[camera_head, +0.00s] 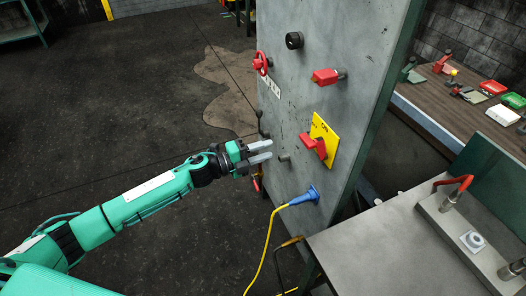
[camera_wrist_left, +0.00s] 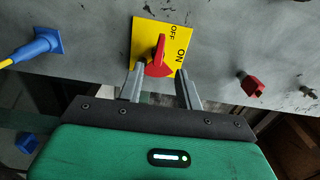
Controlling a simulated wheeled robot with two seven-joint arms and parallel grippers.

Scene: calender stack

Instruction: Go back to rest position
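My left gripper (camera_head: 272,149) reaches in from the left toward the grey panel (camera_head: 290,105). Its two fingers are apart with nothing between them, and they also show in the left wrist view (camera_wrist_left: 160,85). A red switch handle (camera_head: 314,146) sits on a yellow plate (camera_head: 325,132) marked ON and OFF. In the left wrist view the handle (camera_wrist_left: 157,58) appears just beyond the fingertips. In the head view there is a gap between the fingertips and the handle. My right gripper is not in view.
The panel carries a red valve wheel (camera_head: 262,63), a black knob (camera_head: 294,40), a red lever (camera_head: 327,76) and a blue plug (camera_head: 306,196) with a yellow cable. A metal table (camera_head: 385,250) stands at lower right, a cluttered workbench (camera_head: 455,112) behind. Floor at left is clear.

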